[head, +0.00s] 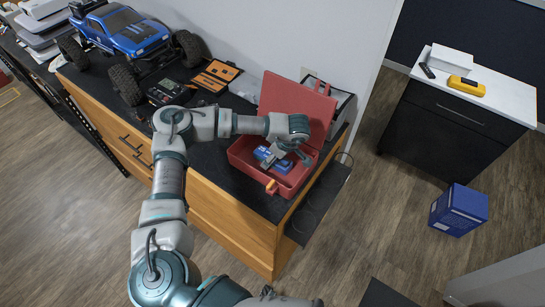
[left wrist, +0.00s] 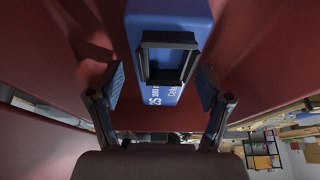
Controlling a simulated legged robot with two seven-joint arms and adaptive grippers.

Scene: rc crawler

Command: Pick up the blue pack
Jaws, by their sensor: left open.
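The blue pack (head: 265,153) lies inside the open red case (head: 245,160) on the black counter. My left gripper (head: 287,160) reaches down into the case, right over the pack, and partly hides it. In the left wrist view the blue pack (left wrist: 168,20) shows white lettering and a black frame-like part at its near end. My left gripper (left wrist: 161,90) is open there, with one finger on each side of the pack's end. I cannot tell whether either finger touches it. My right gripper is not in view.
The red case's raised lid (head: 298,103) stands behind the gripper. A blue RC crawler (head: 130,32), a dark device (head: 168,92) and an orange tool set (head: 215,75) lie left on the counter. A blue box (head: 458,210) stands on the floor by a white-topped cabinet (head: 505,100).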

